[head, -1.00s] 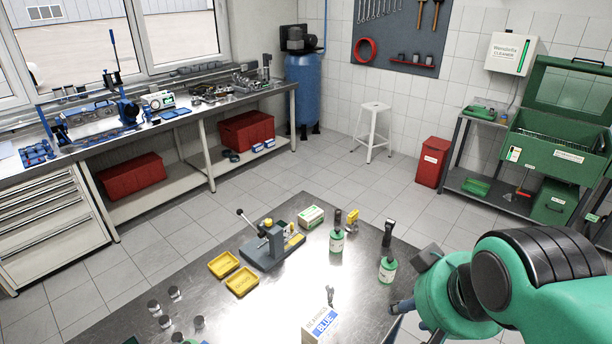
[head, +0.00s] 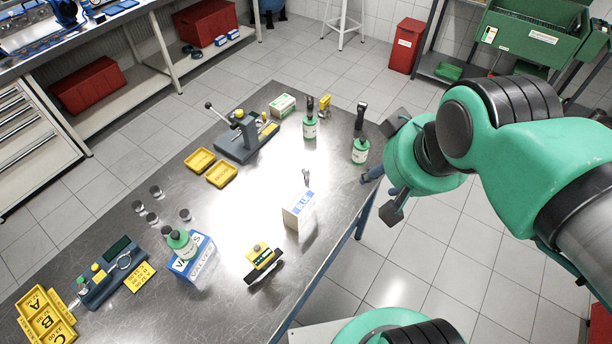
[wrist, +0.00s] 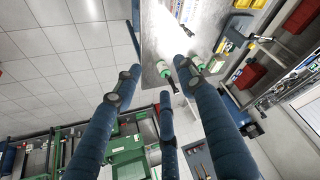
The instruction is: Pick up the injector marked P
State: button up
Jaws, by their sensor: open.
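I cannot pick out an injector marked P; no letter P is legible in either view. My gripper (wrist: 156,82) has its blue fingers spread apart and empty in the wrist view. In the head view a blue fingertip (head: 372,174) shows by the right edge of the steel table (head: 232,222), while my green wrist hides most of the gripper. A green-and-white bottle with a dark top (head: 360,150) stands near that edge, just beyond the fingertip. A small grey part (head: 306,178) shows behind a white-and-blue box (head: 298,210).
A second bottle (head: 310,127), a lever press (head: 240,137), yellow trays (head: 222,174) and several small cylinders stand on the table. A blue-and-white box (head: 192,262), a yellow-and-black item (head: 263,261) and lettered yellow bins (head: 45,318) are nearer. The table's middle has bare space.

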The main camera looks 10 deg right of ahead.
jog(key=shift+w, duration=0.1)
jog(key=n+g+p, duration=0.5)
jog(key=g+p, duration=0.1)
jog(key=p, duration=0.1)
send_over(306, 176)
jog(key=w, duration=0.1)
notch_tip(306, 176, down, 20)
jog(key=shift+w+d+f, duration=0.15)
jog(key=shift+w+d, duration=0.05)
jog(key=shift+d, duration=0.1)
jog(key=shift+f, duration=4.3)
